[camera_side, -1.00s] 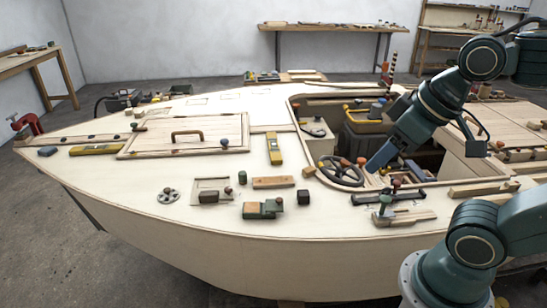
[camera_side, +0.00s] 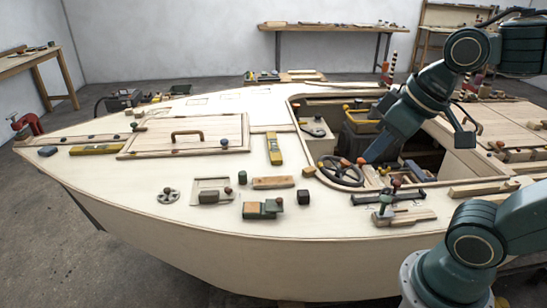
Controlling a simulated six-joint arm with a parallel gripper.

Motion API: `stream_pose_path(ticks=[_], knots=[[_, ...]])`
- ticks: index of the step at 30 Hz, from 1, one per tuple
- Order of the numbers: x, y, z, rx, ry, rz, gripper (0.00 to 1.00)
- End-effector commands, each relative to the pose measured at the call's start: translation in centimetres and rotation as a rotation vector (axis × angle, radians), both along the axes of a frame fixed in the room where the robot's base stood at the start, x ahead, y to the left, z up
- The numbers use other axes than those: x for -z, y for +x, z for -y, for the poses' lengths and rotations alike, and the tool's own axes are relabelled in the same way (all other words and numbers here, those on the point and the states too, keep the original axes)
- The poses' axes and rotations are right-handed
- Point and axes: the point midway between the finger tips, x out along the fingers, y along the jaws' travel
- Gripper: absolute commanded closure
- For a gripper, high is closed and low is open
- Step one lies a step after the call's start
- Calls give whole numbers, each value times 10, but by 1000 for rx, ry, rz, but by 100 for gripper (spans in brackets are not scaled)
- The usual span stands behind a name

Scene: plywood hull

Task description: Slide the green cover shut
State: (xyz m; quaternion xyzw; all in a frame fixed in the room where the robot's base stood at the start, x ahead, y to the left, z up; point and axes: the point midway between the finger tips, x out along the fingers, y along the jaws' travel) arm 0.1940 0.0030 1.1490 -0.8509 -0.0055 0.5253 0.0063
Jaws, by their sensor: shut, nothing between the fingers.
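A small dark green fitting (camera_side: 262,210) sits on the pale deck near the front edge. It has a wood-coloured patch on its left part and a small knob at its upper right. It looks like the green cover, but I cannot tell how far it stands open. My gripper (camera_side: 369,161) is shut and empty. It points down and left above the black handwheel (camera_side: 340,173) area, well to the right of the green fitting and apart from it. The fingertips are small and dark here; whether they touch anything is hard to tell.
A small plate with a grey slider (camera_side: 209,196), a dark block (camera_side: 303,197) and a wooden block (camera_side: 273,183) surround the green fitting. A lever fitting (camera_side: 385,214) stands to the right. The deck in front is bare.

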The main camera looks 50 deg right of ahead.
Motion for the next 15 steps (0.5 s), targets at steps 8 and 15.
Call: stream_pose_path(ticks=[8,15], knots=[[-5,45,0,-2,54,-75,100],[-2,88,7,-6,120,-138,100]])
